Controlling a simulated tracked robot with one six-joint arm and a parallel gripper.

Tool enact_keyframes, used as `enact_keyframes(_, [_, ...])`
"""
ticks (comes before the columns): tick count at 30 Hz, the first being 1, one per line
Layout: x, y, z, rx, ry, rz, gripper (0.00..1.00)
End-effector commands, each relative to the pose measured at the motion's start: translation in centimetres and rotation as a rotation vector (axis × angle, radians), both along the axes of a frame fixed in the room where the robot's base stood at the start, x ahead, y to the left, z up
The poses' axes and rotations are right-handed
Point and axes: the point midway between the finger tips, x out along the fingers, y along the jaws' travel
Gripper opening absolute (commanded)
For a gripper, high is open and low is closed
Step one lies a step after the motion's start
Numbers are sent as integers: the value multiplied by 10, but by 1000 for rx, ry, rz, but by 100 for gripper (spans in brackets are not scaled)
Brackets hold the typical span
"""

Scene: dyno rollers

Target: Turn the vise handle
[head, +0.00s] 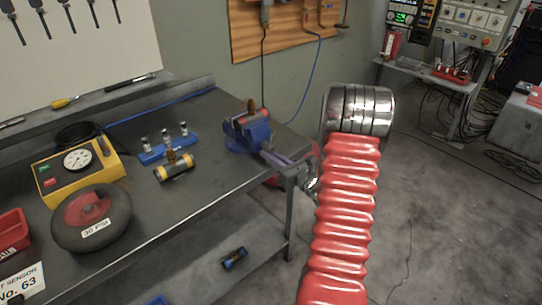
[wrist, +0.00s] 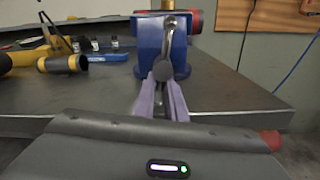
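The blue vise (head: 243,131) stands at the right end of the workbench and fills the upper middle of the wrist view (wrist: 151,50). Its grey metal handle (wrist: 170,40) hangs down from a pivot to a round dark knob (wrist: 163,68). My gripper's two lavender fingers (wrist: 162,97) reach from below towards the vise, their tips close around or just under the knob. A narrow gap shows between them; whether they clamp the knob is unclear. In the head view my gripper (head: 280,158) points at the vise's front, and the handle cannot be made out.
The bench (head: 218,110) also holds a red-and-black tire-shaped object (head: 92,218), a yellow gauge box (head: 78,165), a blue holder (head: 166,149) and a black-yellow cylinder (head: 174,168), left of the vise. The bench edge lies below my gripper. Open floor (head: 430,220) is at right.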

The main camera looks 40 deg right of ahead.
Motion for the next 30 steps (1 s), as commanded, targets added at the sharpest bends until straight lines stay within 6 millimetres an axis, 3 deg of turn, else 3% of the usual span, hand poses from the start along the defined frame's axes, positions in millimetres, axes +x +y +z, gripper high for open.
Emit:
enact_keyframes(9, [0,-1,1,-2,-2,0,32])
enact_keyframes(19, [-4,-2,1,-2,-2,-2,32])
enact_keyframes(23, [-15,-2,1,-1,-1,-3,32])
enact_keyframes(30, [-52,-4,1,-2,-2,-5,32])
